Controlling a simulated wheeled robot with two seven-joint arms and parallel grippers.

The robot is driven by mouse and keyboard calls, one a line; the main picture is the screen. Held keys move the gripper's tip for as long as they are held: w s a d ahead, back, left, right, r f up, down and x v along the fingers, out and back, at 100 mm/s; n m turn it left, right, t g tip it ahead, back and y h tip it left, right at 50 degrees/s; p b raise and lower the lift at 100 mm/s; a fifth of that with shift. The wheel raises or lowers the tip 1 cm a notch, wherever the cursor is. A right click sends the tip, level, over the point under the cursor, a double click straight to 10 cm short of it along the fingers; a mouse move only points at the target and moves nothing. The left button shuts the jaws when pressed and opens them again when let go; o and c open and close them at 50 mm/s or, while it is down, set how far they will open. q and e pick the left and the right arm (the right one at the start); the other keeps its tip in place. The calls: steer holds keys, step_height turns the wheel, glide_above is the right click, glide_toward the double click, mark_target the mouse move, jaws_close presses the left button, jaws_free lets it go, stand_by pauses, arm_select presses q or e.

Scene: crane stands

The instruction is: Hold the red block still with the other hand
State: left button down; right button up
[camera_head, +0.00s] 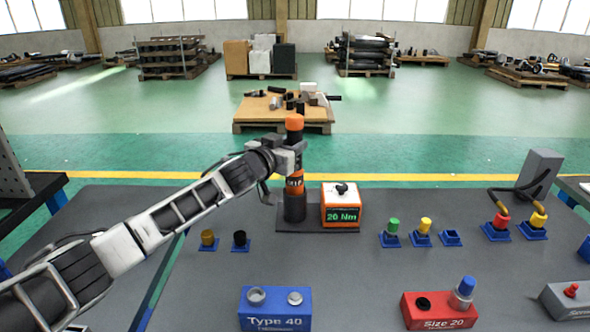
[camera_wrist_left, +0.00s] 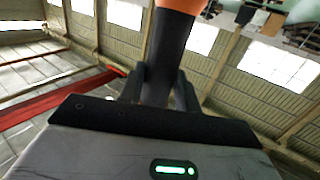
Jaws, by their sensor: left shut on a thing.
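The red block (camera_head: 440,311), labelled Size 20, sits at the front right of the grey table. It has a dark round hole on its left, and a blue-topped metal part (camera_head: 463,291) stands on its right. My left gripper (camera_head: 296,158) is at the back of the table, well away from the red block. It is shut on the dark shaft of an upright tool (camera_head: 294,124) with orange parts. In the left wrist view the fingers (camera_wrist_left: 160,92) close around that shaft (camera_wrist_left: 170,50). My right gripper is in neither view.
A 20 Nm box (camera_head: 341,208) stands beside the tool on a dark base. A blue Type 40 block (camera_head: 275,309) is at the front middle. Small coloured parts in blue holders (camera_head: 421,240) line the back right. A grey block (camera_head: 568,300) is at the right edge.

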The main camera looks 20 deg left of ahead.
mark_target(291, 118)
arm_select(q)
steer(key=shift+r+p, duration=0.7)
steer(key=shift+r, duration=0.45)
steer(key=shift+r+p, duration=2.35)
steer(key=shift+r, duration=1.3)
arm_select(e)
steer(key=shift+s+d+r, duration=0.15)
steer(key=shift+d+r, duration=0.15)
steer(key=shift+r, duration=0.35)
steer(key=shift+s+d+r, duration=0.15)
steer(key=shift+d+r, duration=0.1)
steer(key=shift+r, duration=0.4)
arm_select(q)
steer(key=shift+f, duration=0.1)
